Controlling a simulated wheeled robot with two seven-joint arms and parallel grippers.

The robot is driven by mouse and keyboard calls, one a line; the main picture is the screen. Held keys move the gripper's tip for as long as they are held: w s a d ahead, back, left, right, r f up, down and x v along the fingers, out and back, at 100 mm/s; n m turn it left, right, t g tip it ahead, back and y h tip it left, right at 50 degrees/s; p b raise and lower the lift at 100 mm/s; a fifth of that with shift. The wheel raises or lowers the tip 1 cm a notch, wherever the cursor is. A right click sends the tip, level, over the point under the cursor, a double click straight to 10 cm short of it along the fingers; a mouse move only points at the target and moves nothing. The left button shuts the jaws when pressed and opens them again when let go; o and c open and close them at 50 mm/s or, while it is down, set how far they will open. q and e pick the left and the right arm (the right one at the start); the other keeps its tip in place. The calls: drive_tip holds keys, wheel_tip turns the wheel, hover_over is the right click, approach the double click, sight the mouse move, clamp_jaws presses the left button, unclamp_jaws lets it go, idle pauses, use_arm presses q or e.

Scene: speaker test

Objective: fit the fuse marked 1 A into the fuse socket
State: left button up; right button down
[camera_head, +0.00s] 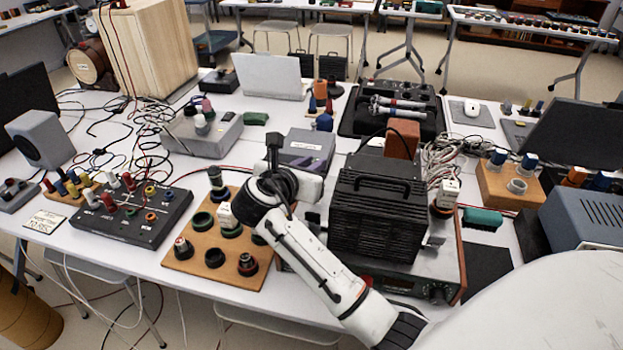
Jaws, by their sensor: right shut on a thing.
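My right arm comes in from the lower right, and its dark gripper (243,207) is low over a wooden board (182,268) with round sockets. The gripper is shut on a small white block (227,216), which looks like a fuse. The wrist hides most of the fingers, and no 1 A marking can be read. The block is above or in a green-ringed socket (230,232); I cannot tell which. An empty-looking dark socket (214,257) is in front. My left gripper is out of view.
A black device with knobs and leads (130,215) stands left of the board. A black ribbed unit (375,215) stands close on the right, on a larger instrument. A purple-grey box (305,150) is behind the wrist. Loose cables (105,135) lie at the left.

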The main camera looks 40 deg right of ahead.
wheel_tip(320, 180, down, 4)
drive_tip(key=shift+r, duration=0.1)
drive_tip(key=c, duration=1.7)
unclamp_jaws()
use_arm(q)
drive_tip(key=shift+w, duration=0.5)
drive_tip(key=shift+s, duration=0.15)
use_arm(e)
drive_tip(key=shift+a+r, duration=0.1)
drive_tip(key=shift+s+a+r, duration=0.15)
drive_tip(key=shift+a, duration=0.15)
drive_tip(key=v, duration=0.6)
drive_tip(key=shift+s+a+r, duration=0.15)
drive_tip(key=shift+a, duration=0.05)
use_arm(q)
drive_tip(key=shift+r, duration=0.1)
